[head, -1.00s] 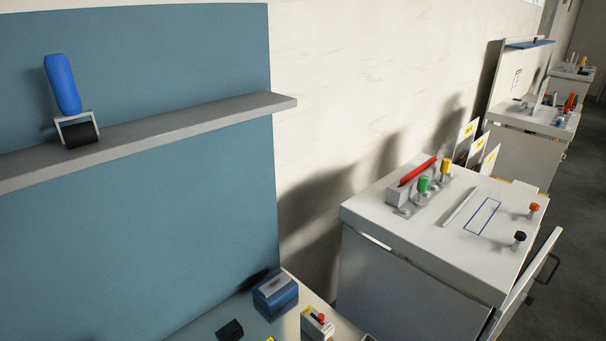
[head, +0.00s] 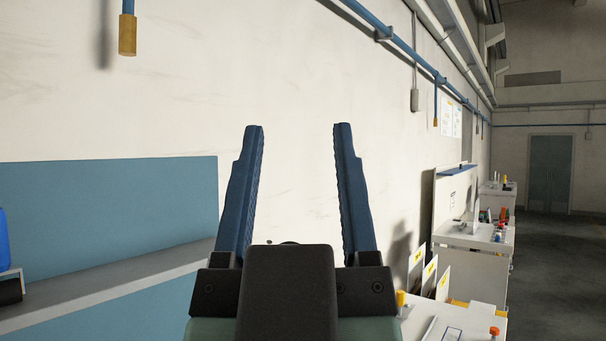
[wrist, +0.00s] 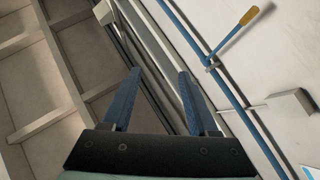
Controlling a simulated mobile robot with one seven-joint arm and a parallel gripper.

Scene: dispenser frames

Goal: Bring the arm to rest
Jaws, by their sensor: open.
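My gripper (head: 297,190) is raised in the middle of the head view, its two blue fingers pointing up and spread wide apart. Nothing is between the fingers. The wrist view also shows my gripper (wrist: 155,100) open and empty, facing the upper wall and ceiling. In the head view the pale wall is behind the fingers, and no object touches them.
A grey shelf (head: 130,282) on a blue panel (head: 110,205) is at the left, with a blue-handled roller (head: 4,250) cut off at the edge. White workstations (head: 470,265) line the wall at right. A blue pipe (head: 410,52) runs along the wall. Floor (head: 555,260) at far right is clear.

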